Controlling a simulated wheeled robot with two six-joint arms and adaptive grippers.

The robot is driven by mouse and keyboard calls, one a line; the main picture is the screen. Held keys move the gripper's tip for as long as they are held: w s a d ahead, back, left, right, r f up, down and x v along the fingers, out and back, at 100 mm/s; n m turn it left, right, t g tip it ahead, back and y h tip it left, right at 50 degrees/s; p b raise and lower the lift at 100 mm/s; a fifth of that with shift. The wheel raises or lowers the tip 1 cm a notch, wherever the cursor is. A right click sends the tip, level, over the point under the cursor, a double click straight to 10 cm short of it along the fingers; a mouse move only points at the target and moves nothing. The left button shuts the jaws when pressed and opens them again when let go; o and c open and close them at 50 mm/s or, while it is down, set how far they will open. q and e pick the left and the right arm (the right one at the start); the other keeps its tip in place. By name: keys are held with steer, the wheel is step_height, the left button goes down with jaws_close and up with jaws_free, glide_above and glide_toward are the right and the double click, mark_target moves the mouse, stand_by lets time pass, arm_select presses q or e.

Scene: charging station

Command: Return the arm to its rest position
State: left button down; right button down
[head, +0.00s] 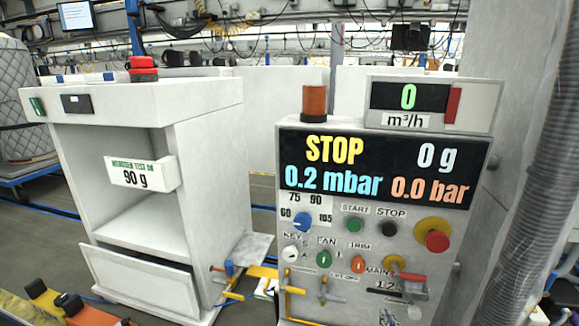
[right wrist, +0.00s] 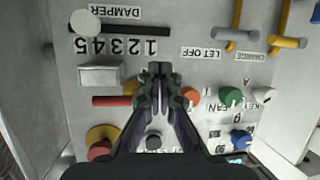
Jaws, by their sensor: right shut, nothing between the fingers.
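My right gripper (head: 388,317) shows small at the bottom of the head view, in front of the lower part of the control panel (head: 340,215). In the right wrist view the right gripper (right wrist: 160,75) is shut with nothing between its fingers. The panel appears upside down behind it, with the fingertips over the area below the number row. I cannot tell the exact gap to the panel. My left gripper is not in view.
The panel carries a display (head: 375,168) reading STOP, a red emergency button (head: 437,241), a red handle (head: 411,277), several knobs and yellow levers (head: 294,290). A white cabinet (head: 210,150) stands left. A grey hose (head: 530,200) hangs right.

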steer(key=s+a+f+n+g+y, duration=0.1)
steer(key=s+f+g, duration=0.35)
steer(key=s, duration=0.55)
steer(key=s+f+n+g, duration=0.1)
steer(key=s+f+g, duration=0.4)
steer(key=s, duration=0.4)
step_height(320, 180, down, 24)
steer(key=s+d+g, duration=0.2)
steer(key=s+d+f+g, duration=0.1)
steer(key=s+f, duration=1.7)
steer(key=s, duration=0.1)
steer(key=shift+s+d, duration=0.2)
steer(key=shift+s, duration=0.05)
